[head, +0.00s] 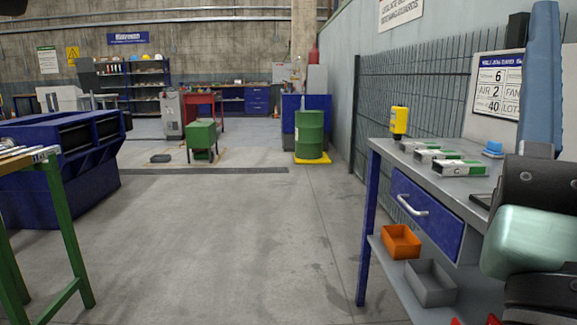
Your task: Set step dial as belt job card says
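A white card (493,86) with a blue heading hangs above the bench at the right, partly hidden behind my arm. I read a 6 in its top row, "AIR 2" in the middle row and 40 below, with "FAN" and "LOT" cut off beside them. Its heading is too small to read surely. I cannot make out a step dial or a belt in this view. My arm stands at the right edge, in front of the bench. My gripper is not clearly in view; two small red tips show at the bottom edge, and I cannot tell what they are.
The grey-topped bench (463,190) at right holds a yellow bottle (398,121), white-green boxes (460,168) and a blue-capped item (493,148). Orange (401,241) and grey (431,281) bins sit on its lower shelf. A green drum (309,135) stands ahead. The middle floor is clear.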

